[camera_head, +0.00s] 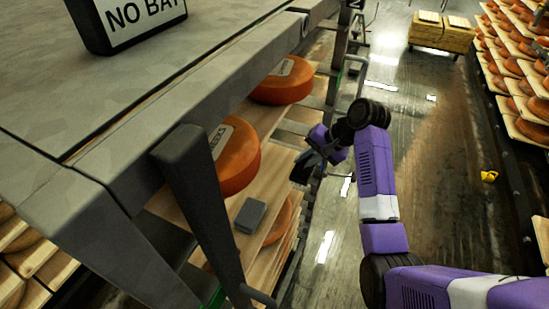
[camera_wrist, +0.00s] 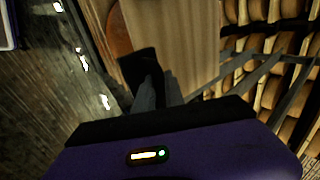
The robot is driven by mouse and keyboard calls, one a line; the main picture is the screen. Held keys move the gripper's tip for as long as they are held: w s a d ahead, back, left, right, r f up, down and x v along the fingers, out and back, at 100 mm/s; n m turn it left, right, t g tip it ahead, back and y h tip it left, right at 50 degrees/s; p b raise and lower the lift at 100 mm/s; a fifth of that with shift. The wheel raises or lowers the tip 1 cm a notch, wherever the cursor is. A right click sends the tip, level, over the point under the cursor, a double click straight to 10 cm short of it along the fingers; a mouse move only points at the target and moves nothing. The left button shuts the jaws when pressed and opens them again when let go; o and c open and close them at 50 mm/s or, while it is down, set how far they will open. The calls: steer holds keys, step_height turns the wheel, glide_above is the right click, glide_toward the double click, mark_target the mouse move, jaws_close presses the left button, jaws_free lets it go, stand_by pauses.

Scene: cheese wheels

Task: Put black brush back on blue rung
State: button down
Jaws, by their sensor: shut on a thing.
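My gripper (camera_head: 314,158) is beside the shelf of cheese wheels, over the edge of the aisle. It is shut on a black thing, likely the black brush (camera_head: 302,168), held in the air next to the wooden boards. In the wrist view the brush (camera_wrist: 137,66) is a dark block at the tips of my gripper (camera_wrist: 156,92). Its bristles cannot be made out. I cannot pick out a blue rung in either view.
Orange cheese wheels (camera_head: 238,160) lie on wooden boards (camera_head: 178,208) under a grey top. A grey block (camera_head: 250,215) sits on a board. A dark post (camera_head: 205,205) stands in front. The wet aisle floor (camera_head: 425,170) is mostly clear, with a small yellow object (camera_head: 489,176).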

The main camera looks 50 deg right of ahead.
steer(key=shift+w+a+f+p, duration=0.3)
steer(key=shift+w+a+f, duration=0.3)
steer(key=shift+w, duration=0.85)
steer(key=shift+w+a+f+p, duration=0.35)
steer(key=shift+w+a+f, duration=0.2)
steer(key=shift+w, duration=0.9)
steer(key=shift+w+a+f+p, duration=0.3)
steer(key=shift+w+a+f, duration=0.25)
steer(key=shift+w, duration=0.9)
steer(key=shift+f, duration=0.15)
steer(key=c, duration=1.4)
jaws_free()
steer(key=shift+c, duration=0.2)
steer(key=shift+o, duration=0.2)
steer(key=shift+f, duration=0.1)
